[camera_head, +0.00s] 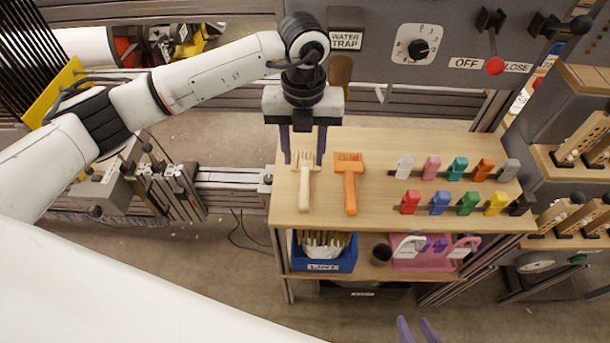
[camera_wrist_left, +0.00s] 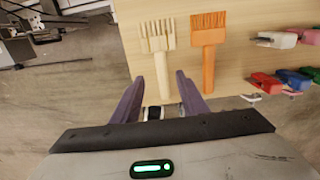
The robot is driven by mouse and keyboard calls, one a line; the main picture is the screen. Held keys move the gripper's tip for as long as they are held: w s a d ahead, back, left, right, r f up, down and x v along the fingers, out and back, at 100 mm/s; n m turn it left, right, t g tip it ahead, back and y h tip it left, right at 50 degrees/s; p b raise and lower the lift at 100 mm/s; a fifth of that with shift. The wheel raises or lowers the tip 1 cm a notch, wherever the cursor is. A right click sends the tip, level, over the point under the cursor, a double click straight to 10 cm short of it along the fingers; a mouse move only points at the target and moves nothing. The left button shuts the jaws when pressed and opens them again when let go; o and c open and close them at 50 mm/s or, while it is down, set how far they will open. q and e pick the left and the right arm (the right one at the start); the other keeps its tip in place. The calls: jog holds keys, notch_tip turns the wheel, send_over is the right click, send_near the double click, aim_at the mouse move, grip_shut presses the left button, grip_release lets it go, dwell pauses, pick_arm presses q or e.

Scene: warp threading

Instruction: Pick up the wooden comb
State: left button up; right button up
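The wooden comb (camera_head: 304,187) is pale, with teeth at the far end and its handle toward the front. It lies flat on the wooden tabletop (camera_head: 375,150); it also shows in the left wrist view (camera_wrist_left: 160,65). My left gripper (camera_head: 304,160) is open and empty above the comb, one purple finger on each side of it in the picture. In the left wrist view the handle end appears between the fingertips (camera_wrist_left: 159,77). My right gripper (camera_head: 416,326) shows only two purple fingertips, apart and empty, at the bottom edge, away from the comb.
An orange brush-like tool (camera_head: 349,183) lies close to the right of the comb. Several coloured clips (camera_head: 439,202) stand in two rows further right. A blue bin (camera_head: 323,258) and a pink caddy (camera_head: 434,260) sit on the shelf below. A grey control panel rises behind.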

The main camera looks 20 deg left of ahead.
aim_at(305, 177)
pick_arm(q)
jog(key=shift+w+f+p, duration=0.1)
jog(key=shift+f+p, duration=0.35)
jog(key=shift+f, duration=3.05)
grip_shut()
